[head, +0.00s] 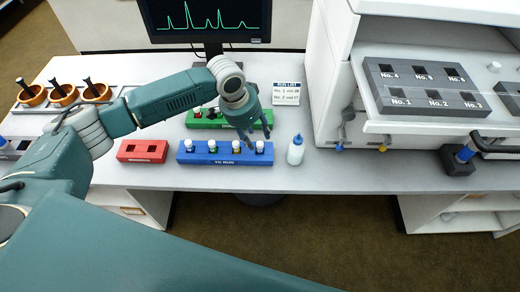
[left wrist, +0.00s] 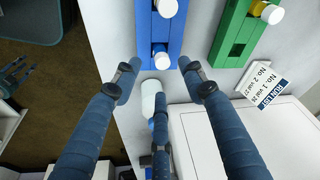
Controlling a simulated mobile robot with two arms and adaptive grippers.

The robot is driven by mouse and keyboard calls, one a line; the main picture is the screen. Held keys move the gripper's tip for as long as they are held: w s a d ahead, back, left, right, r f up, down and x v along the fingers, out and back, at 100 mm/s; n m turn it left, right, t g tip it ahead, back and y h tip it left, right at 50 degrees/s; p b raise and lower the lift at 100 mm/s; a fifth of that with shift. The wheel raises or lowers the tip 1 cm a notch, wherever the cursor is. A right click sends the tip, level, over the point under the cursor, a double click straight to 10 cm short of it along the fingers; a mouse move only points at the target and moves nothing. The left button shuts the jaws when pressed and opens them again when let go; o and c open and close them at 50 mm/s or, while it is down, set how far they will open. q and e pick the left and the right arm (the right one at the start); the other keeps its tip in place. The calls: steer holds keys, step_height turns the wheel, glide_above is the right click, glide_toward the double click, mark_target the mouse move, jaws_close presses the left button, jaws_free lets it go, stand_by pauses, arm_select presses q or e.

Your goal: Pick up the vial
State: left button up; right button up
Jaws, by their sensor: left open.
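Several white-capped vials stand upright in the blue rack (head: 225,160) marked TO RUN; one is the right-end vial (head: 260,147). My left gripper (head: 246,136) is open, over the right part of this rack, fingers pointing down. In the left wrist view its three fingers are spread with nothing between them. The end vial (left wrist: 160,58) there sits just beyond the fingertips, apart from them. More vials stand in the green rack (head: 228,122) behind, partly hidden by my gripper. Dark finger-like parts (left wrist: 14,74) at the left wrist view's left edge may be my right gripper.
A white bottle (head: 296,151) stands right of the blue rack, close under my fingers in the left wrist view (left wrist: 150,92). An empty red rack (head: 142,151) is at left. A run-list card (head: 286,94) and the white instrument (head: 330,75) stand behind and right.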

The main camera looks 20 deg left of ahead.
mark_target(259, 144)
arm_select(q)
steer(key=shift+x, duration=0.8)
steer(key=shift+w+f+p, duration=0.1)
steer(key=shift+f+p, duration=0.2)
steer(key=shift+f, duration=0.05)
steer(key=p+x, duration=0.1)
steer(key=x, duration=0.2)
steer(key=shift+w+f, duration=0.1)
steer(key=shift+f, duration=0.2)
steer(key=shift+w+f, duration=0.1)
steer(key=shift+f, duration=0.35)
jaws_close()
